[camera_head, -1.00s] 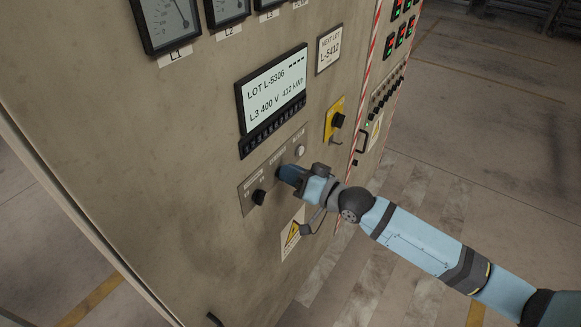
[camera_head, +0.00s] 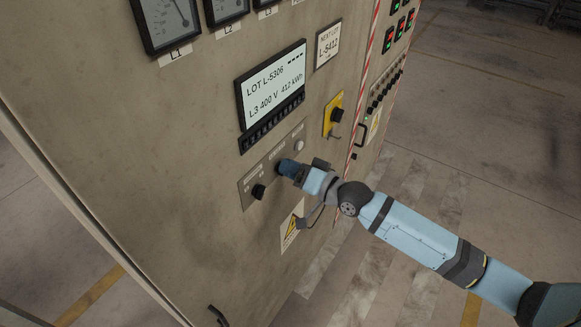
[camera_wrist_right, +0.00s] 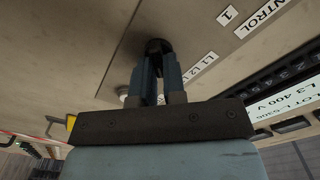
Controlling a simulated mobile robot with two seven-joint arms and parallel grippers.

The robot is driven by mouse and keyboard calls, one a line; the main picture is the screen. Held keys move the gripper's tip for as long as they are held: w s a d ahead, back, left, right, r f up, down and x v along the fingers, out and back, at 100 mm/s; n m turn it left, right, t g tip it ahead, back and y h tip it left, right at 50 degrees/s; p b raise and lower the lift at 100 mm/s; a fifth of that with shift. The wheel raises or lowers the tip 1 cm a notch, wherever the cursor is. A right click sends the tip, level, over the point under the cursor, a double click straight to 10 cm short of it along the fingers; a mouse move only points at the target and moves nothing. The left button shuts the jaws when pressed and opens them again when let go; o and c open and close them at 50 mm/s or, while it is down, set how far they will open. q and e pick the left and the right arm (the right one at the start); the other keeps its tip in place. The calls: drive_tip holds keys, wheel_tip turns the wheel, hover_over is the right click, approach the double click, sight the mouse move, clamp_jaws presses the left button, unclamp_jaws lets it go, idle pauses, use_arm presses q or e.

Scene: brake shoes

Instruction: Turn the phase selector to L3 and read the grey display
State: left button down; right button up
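The grey display (camera_head: 273,88) on the cabinet front reads "LOT L-5306", a row of dashes, then "L3 400 V 412 kWh". Part of it shows at the right edge of the wrist view (camera_wrist_right: 293,100). My right gripper (camera_head: 286,167) is at the middle of the small control plate (camera_head: 247,188) below the display. In the wrist view its fingers stand close together on either side of the dark phase selector (camera_wrist_right: 157,45), seemingly shut on it. A label with L1 and L2 (camera_wrist_right: 201,67) is beside it. The selector's pointing direction is hidden. My left gripper is not in view.
A yellow switch plate (camera_head: 334,115) is to the right, and a warning sign (camera_head: 291,228) is below. Meters (camera_head: 166,22) line the top. Open floor lies right of the cabinet.

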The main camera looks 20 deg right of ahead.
drive_tip(key=o, duration=0.4)
drive_tip(key=b+v, duration=0.2)
drive_tip(key=v, duration=1.1)
drive_tip(key=shift+s+d, duration=0.25)
drive_tip(key=shift+s, duration=0.05)
drive_tip(key=s+a+f+n+g+h+p, duration=0.1)
drive_tip(key=s+a+f+n+h, duration=0.1)
drive_tip(key=s+f, duration=0.5)
drive_tip(key=s+a+f+n+g+h+p, duration=0.2)
drive_tip(key=s+f+h, duration=0.3)
drive_tip(key=f, duration=0.9)
drive_tip(key=shift+s+a+n+h, duration=0.3)
drive_tip(key=shift+s+a+h, duration=0.1)
drive_tip(key=shift+s+a, duration=0.6)
